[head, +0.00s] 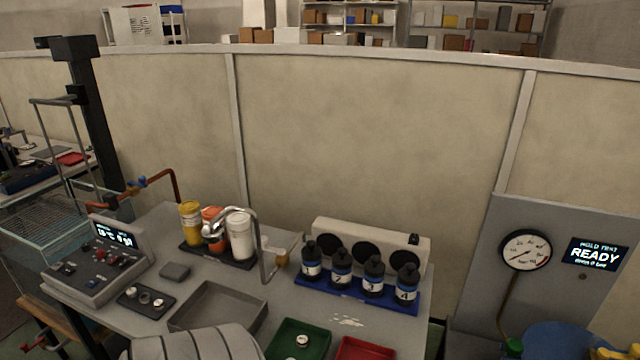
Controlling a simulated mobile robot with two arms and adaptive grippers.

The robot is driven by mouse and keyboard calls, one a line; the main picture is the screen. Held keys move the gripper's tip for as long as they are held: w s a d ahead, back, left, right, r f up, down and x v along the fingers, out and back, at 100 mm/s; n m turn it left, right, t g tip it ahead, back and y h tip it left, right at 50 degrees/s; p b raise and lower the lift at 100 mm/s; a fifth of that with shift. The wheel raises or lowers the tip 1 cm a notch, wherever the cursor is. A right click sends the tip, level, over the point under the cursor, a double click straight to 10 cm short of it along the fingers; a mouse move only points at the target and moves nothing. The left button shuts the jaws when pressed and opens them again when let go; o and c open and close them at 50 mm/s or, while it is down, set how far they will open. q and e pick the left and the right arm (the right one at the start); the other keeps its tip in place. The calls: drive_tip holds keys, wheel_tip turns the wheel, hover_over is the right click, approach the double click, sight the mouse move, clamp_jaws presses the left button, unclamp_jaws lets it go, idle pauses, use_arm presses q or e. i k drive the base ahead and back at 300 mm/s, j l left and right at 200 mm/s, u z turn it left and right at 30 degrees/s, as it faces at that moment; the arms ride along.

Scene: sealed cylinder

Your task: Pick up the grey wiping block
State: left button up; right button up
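A small dark grey block (175,271), which looks like the wiping block, lies flat on the grey worktable (215,276). It sits right of the control box (97,270) and behind the small dark tray with round metal parts (146,299). Nothing touches it from above. Neither of my grippers shows in the head view.
An empty grey tray (263,317) lies right of the block. Behind it stand yellow, orange and white bottles (240,240) under a bent metal pipe. Numbered black bottles (341,268) stand in a blue rack. White residue (348,322) marks the tabletop. Green (318,342) and red trays sit in front.

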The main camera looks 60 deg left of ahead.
sight(173, 271)
drive_tip(key=u, duration=2.9)
